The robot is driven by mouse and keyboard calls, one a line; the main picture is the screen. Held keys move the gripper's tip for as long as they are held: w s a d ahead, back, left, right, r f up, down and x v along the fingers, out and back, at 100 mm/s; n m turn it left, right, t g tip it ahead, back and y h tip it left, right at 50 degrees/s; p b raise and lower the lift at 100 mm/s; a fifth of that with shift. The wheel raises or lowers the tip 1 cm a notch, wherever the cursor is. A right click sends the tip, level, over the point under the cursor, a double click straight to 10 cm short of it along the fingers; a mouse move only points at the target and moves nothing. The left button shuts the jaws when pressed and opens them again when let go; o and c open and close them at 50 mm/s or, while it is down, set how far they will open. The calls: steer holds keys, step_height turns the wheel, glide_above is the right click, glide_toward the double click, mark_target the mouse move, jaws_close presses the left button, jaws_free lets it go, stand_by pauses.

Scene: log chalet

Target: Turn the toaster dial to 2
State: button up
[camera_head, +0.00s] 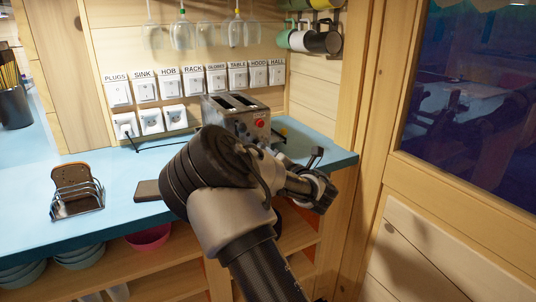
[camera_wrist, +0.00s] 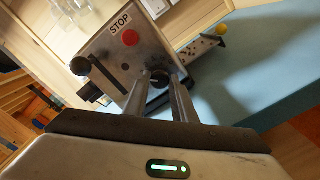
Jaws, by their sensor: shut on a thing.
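The metal toaster (camera_head: 238,118) stands on the blue counter against the back wall, with two dark slots on top. Its front face shows a red button under the word STOP in the wrist view (camera_wrist: 105,50). The black dial (camera_wrist: 159,77) sits below the red button (camera_wrist: 130,38). My gripper (camera_wrist: 160,88) is shut on the dial, with one finger on each side of it. The dial's setting marks cannot be read. In the head view my arm hides the gripper and the dial.
A rack with toast (camera_head: 77,190) stands on the blue counter (camera_head: 118,178) at the left. Labelled switches and sockets (camera_head: 150,90) line the wall. Glasses and mugs (camera_head: 318,42) hang above. A black-handled lever (camera_wrist: 80,66) sticks out beside the STOP button.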

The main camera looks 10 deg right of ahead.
steer(key=shift+d, duration=0.1)
steer(key=o, duration=1)
steer(key=shift+o, duration=0.2)
steer(key=shift+s, duration=0.1)
steer(key=p+v, duration=0.2)
steer(key=v, duration=1.5)
steer(key=shift+s, duration=0.15)
steer(key=shift+r, duration=0.1)
